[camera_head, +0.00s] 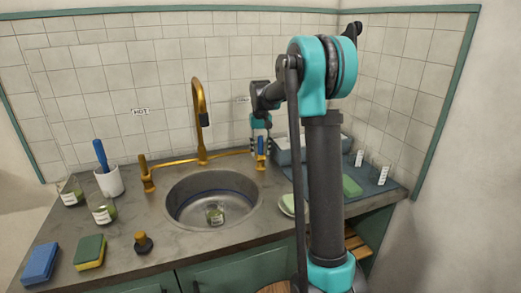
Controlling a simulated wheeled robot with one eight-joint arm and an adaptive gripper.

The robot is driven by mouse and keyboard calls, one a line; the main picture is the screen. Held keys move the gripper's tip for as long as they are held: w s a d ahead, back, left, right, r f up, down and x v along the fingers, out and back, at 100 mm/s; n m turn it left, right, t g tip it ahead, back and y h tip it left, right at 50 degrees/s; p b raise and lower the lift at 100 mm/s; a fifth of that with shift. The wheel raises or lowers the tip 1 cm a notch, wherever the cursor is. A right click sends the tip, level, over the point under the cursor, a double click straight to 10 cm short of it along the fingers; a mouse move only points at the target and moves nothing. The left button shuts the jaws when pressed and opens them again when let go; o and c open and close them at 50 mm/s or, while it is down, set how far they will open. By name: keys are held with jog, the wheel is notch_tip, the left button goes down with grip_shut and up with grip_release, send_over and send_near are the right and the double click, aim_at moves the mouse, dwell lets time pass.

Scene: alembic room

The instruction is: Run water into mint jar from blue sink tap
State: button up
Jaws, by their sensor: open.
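A small glass jar with greenish contents and a pale label (215,214) stands in the round metal sink (172,205), below and in front of the brass spout (198,100). Its label is too small to read, so I cannot confirm that it is the mint jar. A tap handle with blue on it (261,153) stands at the sink's back right, near the COLD sign. My gripper (261,141) is open, pointing down at this handle. I cannot tell whether the fingers touch it. No water stream is visible from the spout.
Two similar jars, one (70,193) and another (102,210), stand at left by a white cup (109,181) holding a blue-handled tool. A brass left handle (146,177), two sponges, a dark knobbed object (143,243) and a grey-blue tray (375,181) surround the sink.

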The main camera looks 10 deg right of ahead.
jog(key=shift+c, duration=0.6)
grip_shut()
jog(key=shift+s, duration=0.1)
jog(key=shift+s+d+t, duration=0.1)
jog(key=shift+s+t, duration=0.25)
jog(key=shift+t, duration=0.85)
jog(key=shift+o, duration=0.6)
grip_release()
